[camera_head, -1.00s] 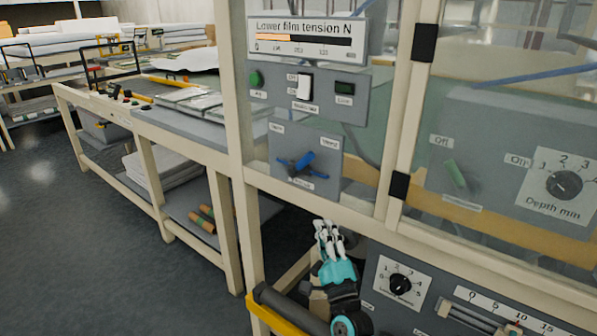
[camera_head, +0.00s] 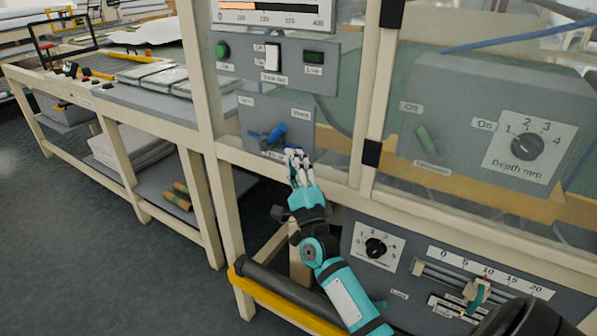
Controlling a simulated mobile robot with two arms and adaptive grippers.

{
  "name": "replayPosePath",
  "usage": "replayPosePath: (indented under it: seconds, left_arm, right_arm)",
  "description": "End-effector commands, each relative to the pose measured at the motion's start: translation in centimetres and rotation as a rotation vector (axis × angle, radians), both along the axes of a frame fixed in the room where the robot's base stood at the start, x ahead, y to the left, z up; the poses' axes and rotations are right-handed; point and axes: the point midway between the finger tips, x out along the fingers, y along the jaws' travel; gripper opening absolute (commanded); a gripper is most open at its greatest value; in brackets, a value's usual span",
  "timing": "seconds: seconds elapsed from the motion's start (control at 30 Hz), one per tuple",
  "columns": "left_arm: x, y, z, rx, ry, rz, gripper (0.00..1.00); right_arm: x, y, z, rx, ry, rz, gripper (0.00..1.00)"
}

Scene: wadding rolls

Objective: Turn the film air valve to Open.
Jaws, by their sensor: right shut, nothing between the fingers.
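The valve has a blue handle (camera_head: 276,133) on a small grey panel (camera_head: 247,118) behind the frame opening, below the switch box. The handle slants, its thick end up and to the right. Labels sit at the panel's upper left and upper right corners and at its bottom, too small to read surely. My right gripper (camera_head: 293,154) is shut and empty, its white fingertips pointing up, just below and right of the handle. The fingertips overlap the panel's lower edge in the picture; I cannot tell whether they touch the handle. My left gripper is not in view.
A switch box (camera_head: 325,58) with a green button and white rocker is above the valve. Cream frame posts (camera_head: 372,110) stand to the right. A lower panel (camera_head: 405,262) has a dial and sliders. A yellow-edged rail (camera_head: 290,308) runs below. A workbench (camera_head: 160,122) is at left.

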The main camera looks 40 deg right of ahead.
Motion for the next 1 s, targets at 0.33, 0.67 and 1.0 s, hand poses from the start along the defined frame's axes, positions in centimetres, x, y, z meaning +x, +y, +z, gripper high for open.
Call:
replayPosePath:
  seconds: [0.33, 0.67, 1.0]
  left_arm:
    - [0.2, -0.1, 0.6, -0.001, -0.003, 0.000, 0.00]
    - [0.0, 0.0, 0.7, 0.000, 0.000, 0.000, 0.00]
    - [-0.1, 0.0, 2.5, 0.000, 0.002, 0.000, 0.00]
  right_arm:
    - [2.5, -0.8, 1.7, -0.001, 0.000, -0.001, 0.00]
    - [2.6, -0.8, 1.7, -0.002, 0.001, -0.001, 0.00]
    - [2.6, -0.8, 2.3, -0.021, 0.049, 0.000, 0.00]
